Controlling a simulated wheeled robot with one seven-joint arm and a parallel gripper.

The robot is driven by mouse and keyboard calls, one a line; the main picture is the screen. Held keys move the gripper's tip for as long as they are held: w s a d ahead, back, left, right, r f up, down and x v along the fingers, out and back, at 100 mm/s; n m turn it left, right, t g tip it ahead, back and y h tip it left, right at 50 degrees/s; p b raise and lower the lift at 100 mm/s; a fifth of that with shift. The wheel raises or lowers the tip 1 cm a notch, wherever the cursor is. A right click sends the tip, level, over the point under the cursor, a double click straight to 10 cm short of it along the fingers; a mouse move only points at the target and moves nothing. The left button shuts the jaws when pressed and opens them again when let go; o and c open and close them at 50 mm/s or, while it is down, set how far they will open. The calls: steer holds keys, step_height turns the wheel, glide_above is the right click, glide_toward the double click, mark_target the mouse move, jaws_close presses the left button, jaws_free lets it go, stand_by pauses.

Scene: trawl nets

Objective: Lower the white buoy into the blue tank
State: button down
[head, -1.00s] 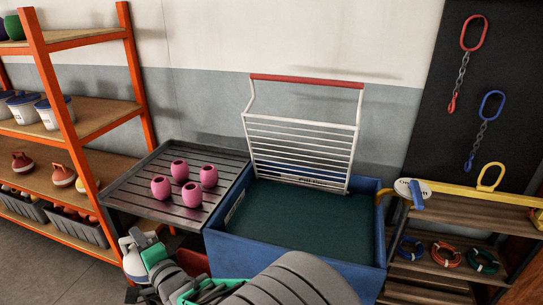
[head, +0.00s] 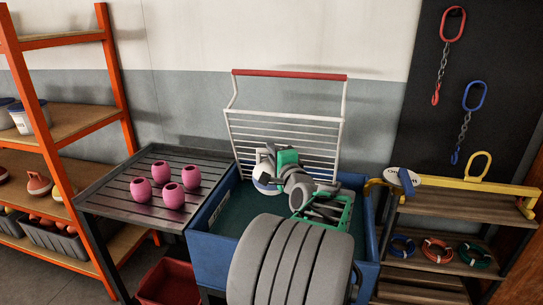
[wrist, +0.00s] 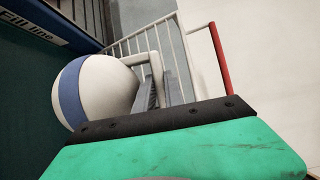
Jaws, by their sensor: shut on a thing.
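The white buoy with a blue band (wrist: 98,92) is large in the wrist view. My gripper (wrist: 158,85) is shut on the pale loop at its end. In the head view, my gripper (head: 267,163) is over the back left part of the blue tank (head: 207,258), and the buoy (head: 263,187) shows only partly below it. The tank has a dark green inside, and a "Fill line" label shows on its wall in the wrist view. I cannot tell whether the buoy touches the green surface.
A white rack with a red top bar (head: 290,73) stands upright at the tank's back, close behind my gripper. A grey slatted table (head: 105,190) with several pink floats adjoins on the left. A wooden shelf with a yellow bar (head: 460,184) stands to the right.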

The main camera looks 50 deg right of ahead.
step_height(320, 180, down, 18)
steer(key=b, duration=1.3)
steer(key=shift+r, duration=0.15)
steer(key=c, duration=1.3)
jaws_free()
steer(key=shift+c, duration=0.2)
steer(key=shift+o, duration=0.4)
